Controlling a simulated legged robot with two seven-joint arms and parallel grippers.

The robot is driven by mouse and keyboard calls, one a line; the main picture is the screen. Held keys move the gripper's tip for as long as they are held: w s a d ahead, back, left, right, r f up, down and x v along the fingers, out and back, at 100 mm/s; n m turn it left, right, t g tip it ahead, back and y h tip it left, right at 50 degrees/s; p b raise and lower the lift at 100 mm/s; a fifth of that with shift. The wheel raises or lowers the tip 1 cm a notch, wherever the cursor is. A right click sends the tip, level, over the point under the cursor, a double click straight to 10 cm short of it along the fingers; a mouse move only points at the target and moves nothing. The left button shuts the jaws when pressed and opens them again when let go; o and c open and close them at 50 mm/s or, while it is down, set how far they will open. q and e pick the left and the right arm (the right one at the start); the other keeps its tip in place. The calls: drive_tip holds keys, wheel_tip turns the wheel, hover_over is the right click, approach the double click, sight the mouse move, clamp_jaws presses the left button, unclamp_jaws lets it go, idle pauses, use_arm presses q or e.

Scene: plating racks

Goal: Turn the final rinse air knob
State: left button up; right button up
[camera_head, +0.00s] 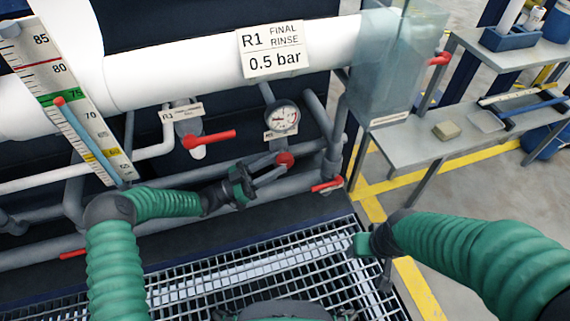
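A small round red knob (285,159) sits on the pipework just below a round pressure gauge (283,117). A sign above reads R1 FINAL RINSE 0.5 bar (273,48). My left gripper (274,167) reaches in from the left, its two grey fingers apart and their tips at the knob. I cannot tell whether they touch or grip it. My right gripper (362,244) is at the right edge of the metal grating, away from the knob. Its fingers are too hidden to read.
A red lever (209,138) is on a valve left of the gauge; another red handle (327,184) is lower right of the knob. A scale board (72,100) stands at left. A grey bench (430,146) is at right. Grating (190,285) lies below.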

use_arm(q)
drive_tip(key=x, duration=0.2)
drive_tip(key=shift+w+d+b, duration=0.1)
drive_tip(key=shift+d+b, duration=0.25)
drive_tip(key=shift+b, duration=0.05)
drive_tip(key=shift+w+d+r, duration=0.1)
drive_tip(key=shift+d+r, duration=0.15)
drive_tip(key=shift+d, duration=0.05)
